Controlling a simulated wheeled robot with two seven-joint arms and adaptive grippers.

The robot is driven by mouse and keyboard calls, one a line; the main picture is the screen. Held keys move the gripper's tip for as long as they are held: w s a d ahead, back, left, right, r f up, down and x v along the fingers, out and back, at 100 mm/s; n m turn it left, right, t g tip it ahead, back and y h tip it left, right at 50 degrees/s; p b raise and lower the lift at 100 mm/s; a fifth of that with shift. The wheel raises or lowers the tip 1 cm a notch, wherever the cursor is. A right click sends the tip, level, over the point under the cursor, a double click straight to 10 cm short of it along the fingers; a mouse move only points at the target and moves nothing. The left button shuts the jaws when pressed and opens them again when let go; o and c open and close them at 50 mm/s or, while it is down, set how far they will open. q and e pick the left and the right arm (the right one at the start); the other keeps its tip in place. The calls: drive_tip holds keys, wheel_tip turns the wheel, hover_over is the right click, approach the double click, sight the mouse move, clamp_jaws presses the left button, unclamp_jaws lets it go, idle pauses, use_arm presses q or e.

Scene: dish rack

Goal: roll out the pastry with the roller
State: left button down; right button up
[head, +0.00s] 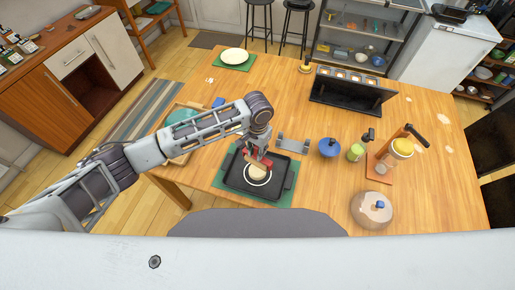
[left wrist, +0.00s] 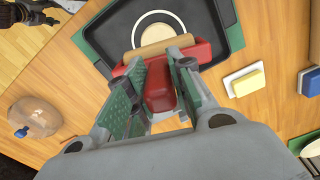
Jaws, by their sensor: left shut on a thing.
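My left gripper (head: 258,158) is shut on the red handle frame of the roller (left wrist: 160,90), above the near middle of the table. The roller's pale wooden cylinder (left wrist: 152,54) lies across the edge of the pastry. The pastry (head: 258,174) is a pale round disc, also in the left wrist view (left wrist: 158,28), inside a white ring on the dark tray (head: 235,181). The roller covers part of the pastry, and I cannot tell whether they touch. The tray rests on a green mat (head: 287,198). My right gripper is not clearly seen.
A clear jar with a blue knob (head: 371,209), a blue pot (head: 329,147) and a wooden stand (head: 378,167) are right of the tray. A grey holder (head: 292,145) is just behind it. A dark rack (head: 348,94) and a plate (head: 234,56) stand further back.

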use_arm(q)
drive_tip(key=shift+f+b, duration=0.3)
drive_tip(key=shift+f, duration=1.6)
drive_tip(key=shift+f, duration=0.75)
drive_tip(key=shift+d, duration=0.1)
drive_tip(key=shift+w+d+p, duration=0.15)
drive_tip(key=shift+w+p, duration=0.2)
drive_tip(key=shift+f, duration=0.1)
